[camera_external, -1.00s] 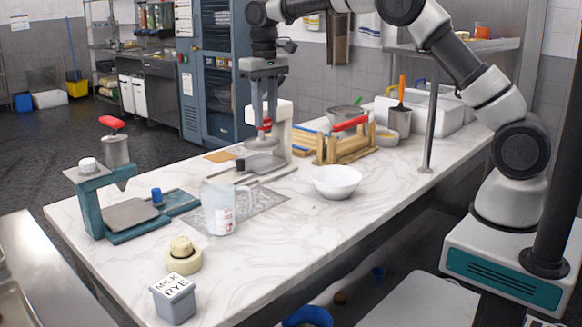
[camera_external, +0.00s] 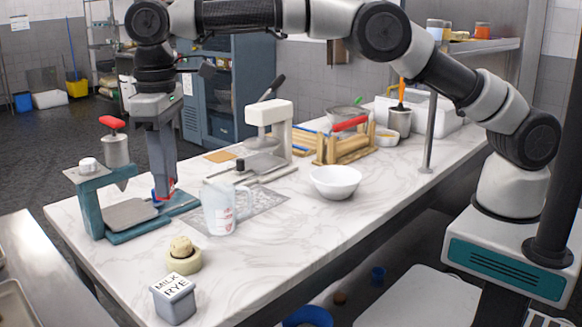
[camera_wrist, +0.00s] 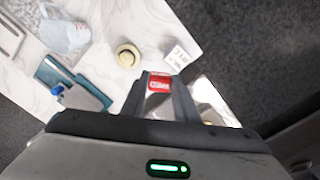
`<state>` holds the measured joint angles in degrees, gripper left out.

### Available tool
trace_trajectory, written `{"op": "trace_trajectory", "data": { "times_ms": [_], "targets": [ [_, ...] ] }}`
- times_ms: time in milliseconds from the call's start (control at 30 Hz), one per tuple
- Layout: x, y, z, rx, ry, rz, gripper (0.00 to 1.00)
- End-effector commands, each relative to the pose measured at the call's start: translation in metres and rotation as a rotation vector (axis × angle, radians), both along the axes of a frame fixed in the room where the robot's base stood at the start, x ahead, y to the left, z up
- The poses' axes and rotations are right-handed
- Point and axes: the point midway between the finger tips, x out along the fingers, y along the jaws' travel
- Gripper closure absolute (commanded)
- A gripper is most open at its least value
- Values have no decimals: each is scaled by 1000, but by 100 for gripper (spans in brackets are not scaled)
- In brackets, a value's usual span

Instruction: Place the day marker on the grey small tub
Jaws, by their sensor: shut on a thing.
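My gripper (camera_external: 164,192) points down over the teal press at the left of the counter. It is shut on a small red day marker with white lettering, which shows between the fingertips in the wrist view (camera_wrist: 160,81). In the external view only a bit of red shows at the fingertips. The grey small tub (camera_external: 175,304) stands at the counter's front left corner, with a white top lettered MILK RYE. It also shows in the wrist view (camera_wrist: 176,58), beyond the marker. The marker is held apart from the tub.
A teal press (camera_external: 92,205) stands below and beside my gripper. A white bowl (camera_external: 335,182) is further right. The front middle of the counter is clear.

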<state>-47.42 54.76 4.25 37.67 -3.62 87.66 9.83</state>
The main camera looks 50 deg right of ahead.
Motion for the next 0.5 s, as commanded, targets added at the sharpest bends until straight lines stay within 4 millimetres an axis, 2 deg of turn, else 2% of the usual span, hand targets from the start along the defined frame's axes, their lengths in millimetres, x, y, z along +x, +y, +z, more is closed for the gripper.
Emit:
{"op": "trace_trajectory", "data": {
  "times_ms": [100,233,500],
  "targets": [
    [-22,22,0,1,1,50,94],
    [-40,38,0,1,3,89,94],
    [-38,36,-42,0,3,86,94]
  ]
}}
